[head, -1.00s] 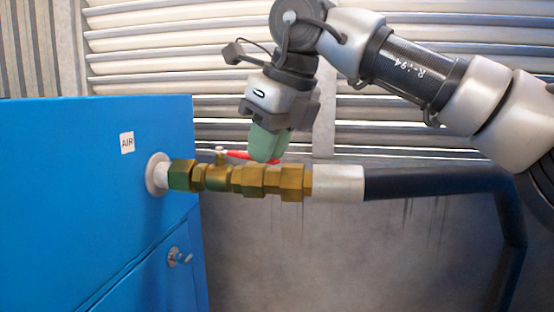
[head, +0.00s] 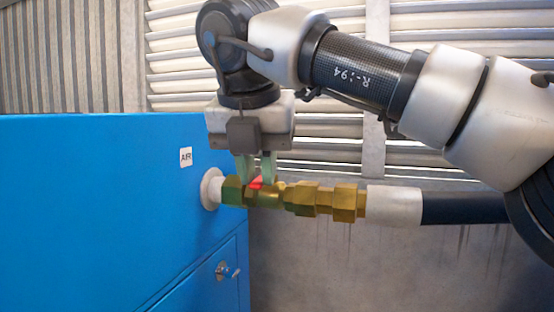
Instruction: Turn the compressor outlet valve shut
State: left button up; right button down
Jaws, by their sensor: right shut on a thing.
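The compressor outlet valve (head: 266,195) is a brass body in a line of brass fittings between the blue cabinet and a black hose. Its red handle (head: 256,183) shows as a small red piece between my right gripper's fingertips, and the rest of it is hidden. My right gripper (head: 256,176) points down from above, with its green fingers shut on the handle just over the brass body. My left gripper is not in view.
The blue cabinet (head: 100,215) fills the left side and bears an AIR label (head: 186,157) and a latch (head: 222,270). The black hose (head: 465,207) runs right from a pale sleeve (head: 394,206). A slatted wall stands behind.

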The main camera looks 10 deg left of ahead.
jog(key=shift+w+a+r+m+h+p, duration=0.1)
jog(key=shift+a+m+h+p, duration=0.3)
jog(key=shift+a+m, duration=0.5)
jog(key=c, duration=1.1)
grip_release()
jog(key=shift+a, duration=0.1)
jog(key=shift+o, duration=0.2)
jog(key=d+p+v, duration=0.1)
jog(key=p+v, duration=0.4)
jog(key=v, duration=0.5)
jog(key=shift+a+r+p, duration=0.3)
jog(key=shift+a+p, duration=0.05)
jog(key=shift+a, duration=0.2)
